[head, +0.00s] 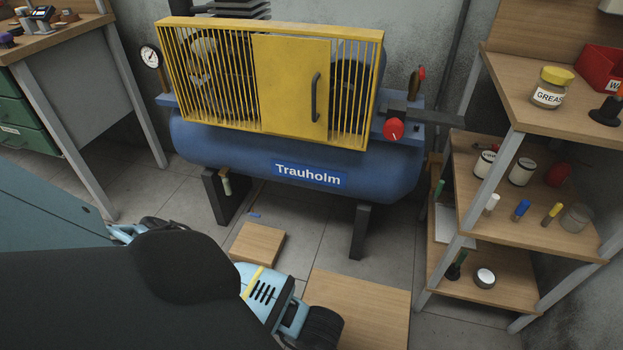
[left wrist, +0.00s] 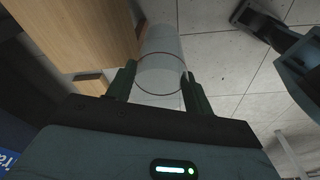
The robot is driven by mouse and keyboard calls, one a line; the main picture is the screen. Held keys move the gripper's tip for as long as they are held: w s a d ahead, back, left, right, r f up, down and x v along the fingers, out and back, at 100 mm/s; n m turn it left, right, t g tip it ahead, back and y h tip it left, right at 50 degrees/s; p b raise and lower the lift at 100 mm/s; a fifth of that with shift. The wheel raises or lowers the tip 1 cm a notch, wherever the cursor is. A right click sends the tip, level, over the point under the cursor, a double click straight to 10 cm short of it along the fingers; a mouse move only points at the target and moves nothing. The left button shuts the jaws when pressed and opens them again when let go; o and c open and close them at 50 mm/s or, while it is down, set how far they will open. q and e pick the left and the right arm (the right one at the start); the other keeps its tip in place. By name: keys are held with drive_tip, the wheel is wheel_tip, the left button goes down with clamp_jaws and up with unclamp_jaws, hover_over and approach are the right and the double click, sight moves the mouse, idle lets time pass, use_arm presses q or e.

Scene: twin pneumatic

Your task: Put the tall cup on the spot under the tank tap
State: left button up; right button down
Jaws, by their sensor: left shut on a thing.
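The tall cup (left wrist: 164,48) is a clear, see-through cylinder in the left wrist view. My left gripper (left wrist: 159,70) is shut on it, with one dark green finger on each side. In the head view the cup and left fingertips are hidden behind my dark arm link. The blue tank (head: 230,148) stands on dark legs. A small brass tap with a pale handle (head: 226,183) hangs under its left part. I cannot make out a clear spot mark below the tap; a small blue mark (head: 255,214) lies on the floor to its right. My right gripper is not in view.
A small wooden block (head: 257,243) and a larger wooden board (head: 365,310) are on the tiled floor in front of the tank. Shelves (head: 535,225) with jars and markers stand at the right. A workbench (head: 80,85) stands at the left.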

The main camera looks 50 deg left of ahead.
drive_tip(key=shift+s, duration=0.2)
use_arm(q)
drive_tip(key=shift+w+r, duration=0.1)
